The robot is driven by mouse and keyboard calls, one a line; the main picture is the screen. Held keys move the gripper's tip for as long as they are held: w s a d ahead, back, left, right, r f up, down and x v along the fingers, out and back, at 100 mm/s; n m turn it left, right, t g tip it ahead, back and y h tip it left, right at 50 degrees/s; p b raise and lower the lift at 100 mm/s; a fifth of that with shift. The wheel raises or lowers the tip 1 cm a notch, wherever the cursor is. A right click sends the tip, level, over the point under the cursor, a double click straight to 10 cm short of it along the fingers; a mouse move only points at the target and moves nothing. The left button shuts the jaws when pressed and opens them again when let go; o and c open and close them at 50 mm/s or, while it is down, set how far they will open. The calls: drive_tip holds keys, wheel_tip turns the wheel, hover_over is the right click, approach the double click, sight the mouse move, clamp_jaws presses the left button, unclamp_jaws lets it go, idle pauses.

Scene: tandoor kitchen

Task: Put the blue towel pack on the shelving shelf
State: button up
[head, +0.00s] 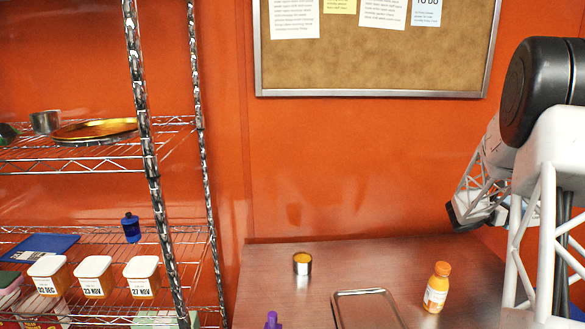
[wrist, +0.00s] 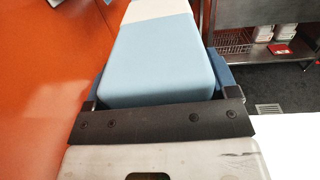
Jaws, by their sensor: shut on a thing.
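The blue towel pack (wrist: 158,65) fills the middle of the wrist view, a light blue block with a white band at its far end. My gripper (wrist: 157,98) is shut on it, with a finger at each side of its near end. The wire shelving (head: 150,165) stands at the left in the head view. Its upper shelf (head: 75,163) and lower shelf (head: 195,262) both carry things.
The upper shelf holds a brass tray (head: 97,130) and metal cup (head: 45,122). The lower holds a blue bottle (head: 131,228), blue flat item (head: 40,247) and lidded tubs (head: 93,277).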

drive_tip(key=s+d+r+n+t, duration=0.1)
drive_tip(key=s+d+r+t, duration=0.1)
drive_tip(key=s+d+r, duration=0.45)
drive_tip(key=s+d+r+n+t, duration=0.1)
drive_tip(key=s+d+r, duration=0.2)
drive_tip(key=d+r, duration=0.65)
drive_tip(key=a+r+n+t+y, duration=0.2)
drive_tip(key=a+r, duration=0.3)
drive_tip(key=r, duration=0.9)
drive_tip(key=w+a+r+n+t+y, duration=0.1)
drive_tip(key=a+r+t, duration=0.3)
drive_tip(key=r, duration=1.1)
drive_tip(key=a+r+n+t+y, duration=0.3)
drive_tip(key=a+r, duration=0.5)
drive_tip(key=r, duration=0.6)
drive_tip(key=shift+w+r+n+t, duration=0.3)
drive_tip(key=shift+w+r+n, duration=0.1)
drive_tip(key=shift+n, duration=0.2)
drive_tip(key=shift+s, duration=0.1)
